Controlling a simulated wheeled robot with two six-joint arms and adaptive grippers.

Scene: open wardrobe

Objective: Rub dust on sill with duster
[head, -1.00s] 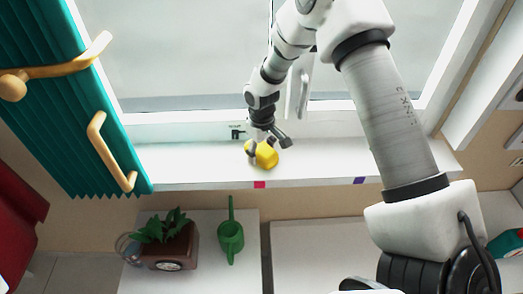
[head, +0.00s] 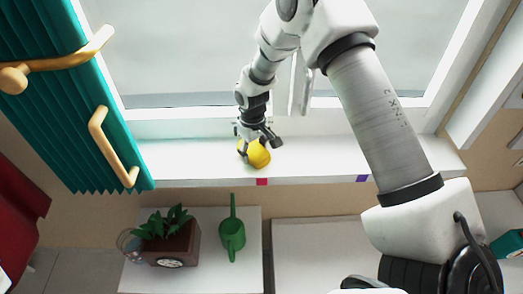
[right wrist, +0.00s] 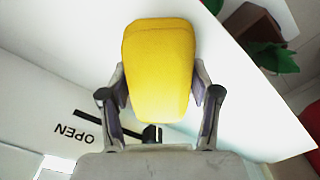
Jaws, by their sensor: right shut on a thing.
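The yellow duster (head: 258,156) is at the white sill (head: 330,160) below the window. My right gripper (head: 257,143) is shut on it, and its fingers clasp both sides of the duster (right wrist: 160,62) in the right wrist view. The duster is over the left half of the sill, which also shows in the right wrist view (right wrist: 245,110). Whether it touches the surface I cannot tell. No dust can be made out on the sill. My left gripper is not in view.
A teal curtain (head: 60,90) hangs at the left. A potted plant (head: 172,245) and a green watering can (head: 232,234) stand on a white surface below the sill. Pink (head: 262,182) and purple (head: 362,178) marks sit on the sill's front edge. The sill's right part is clear.

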